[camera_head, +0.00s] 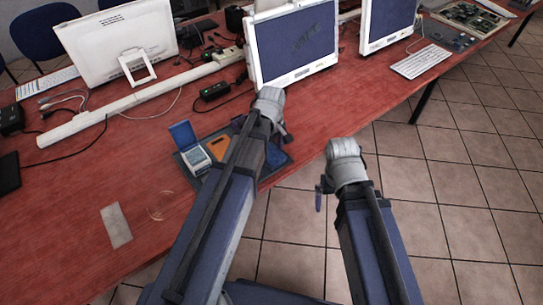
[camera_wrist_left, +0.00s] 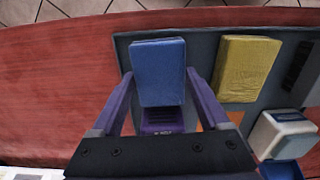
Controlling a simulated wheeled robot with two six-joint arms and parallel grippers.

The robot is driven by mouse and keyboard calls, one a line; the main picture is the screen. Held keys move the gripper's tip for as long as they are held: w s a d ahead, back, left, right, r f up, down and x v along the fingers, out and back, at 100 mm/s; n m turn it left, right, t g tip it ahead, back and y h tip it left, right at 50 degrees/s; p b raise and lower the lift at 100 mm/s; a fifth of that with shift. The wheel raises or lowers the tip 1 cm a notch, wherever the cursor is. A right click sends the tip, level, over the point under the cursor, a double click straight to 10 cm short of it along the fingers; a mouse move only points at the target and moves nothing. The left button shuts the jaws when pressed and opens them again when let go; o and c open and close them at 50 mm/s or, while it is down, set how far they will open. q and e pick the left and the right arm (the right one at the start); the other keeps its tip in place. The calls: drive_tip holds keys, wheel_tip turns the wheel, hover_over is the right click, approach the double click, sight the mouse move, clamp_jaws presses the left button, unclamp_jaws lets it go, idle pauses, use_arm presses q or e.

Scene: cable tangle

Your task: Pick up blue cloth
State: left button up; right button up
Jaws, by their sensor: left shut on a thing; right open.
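The blue cloth (camera_wrist_left: 158,70) is a folded block between the purple fingers of my left gripper (camera_wrist_left: 159,76) in the left wrist view. The gripper is shut on it, over the edge of a dark grey tray (camera_wrist_left: 203,22). I cannot tell whether the cloth touches the tray. In the head view my left gripper (camera_head: 281,135) is over the tray's far right part, and my own arm hides much of the tray. My right gripper (camera_head: 321,190) is open and empty beyond the table's front edge, above the floor.
A folded yellow cloth (camera_wrist_left: 246,68) lies on the tray beside the blue one. A white box with a blue lid (camera_head: 196,158) and an orange piece (camera_head: 218,148) are also there. A monitor (camera_head: 294,45) stands behind. The red table (camera_head: 60,220) is mostly clear at front left.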

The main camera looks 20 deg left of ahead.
sight(271, 154)
use_arm(q)
drive_tip(key=shift+r, duration=0.15)
use_arm(e)
drive_tip(key=shift+r, duration=0.1)
use_arm(q)
wheel_tip(271, 154, up, 10)
drive_tip(key=p, duration=1)
use_arm(e)
wheel_tip(271, 154, up, 10)
